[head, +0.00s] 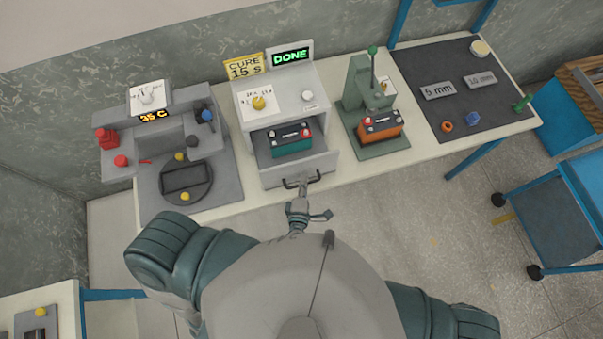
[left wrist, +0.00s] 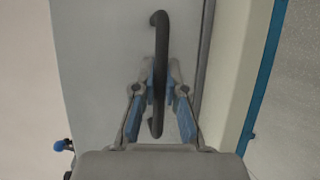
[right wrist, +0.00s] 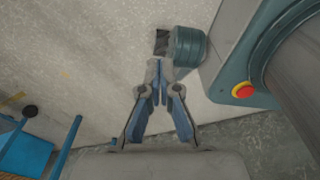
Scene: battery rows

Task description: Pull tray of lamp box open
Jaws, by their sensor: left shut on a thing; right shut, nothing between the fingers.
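The lamp box (head: 301,98) is a light grey cabinet on the bench, with a yellow knob and a white button on its sloped top. Its tray (head: 308,165) stands out from the front, and a teal battery (head: 292,140) with a red end sits inside it. My left gripper (head: 301,184) is shut on the tray's dark handle (head: 290,182). In the left wrist view the handle (left wrist: 161,35) runs between the fingers (left wrist: 160,78). My right gripper (right wrist: 159,72) is shut and empty above the floor; I cannot make it out in the head view.
A sign reading DONE (head: 289,57) and a yellow CURE 15 s card (head: 244,66) stand behind the box. A grey station with a round plate (head: 206,187) is at left. A green press (head: 347,103) with an orange battery (head: 381,124) is at right. A blue cart (head: 545,205) stands at far right.

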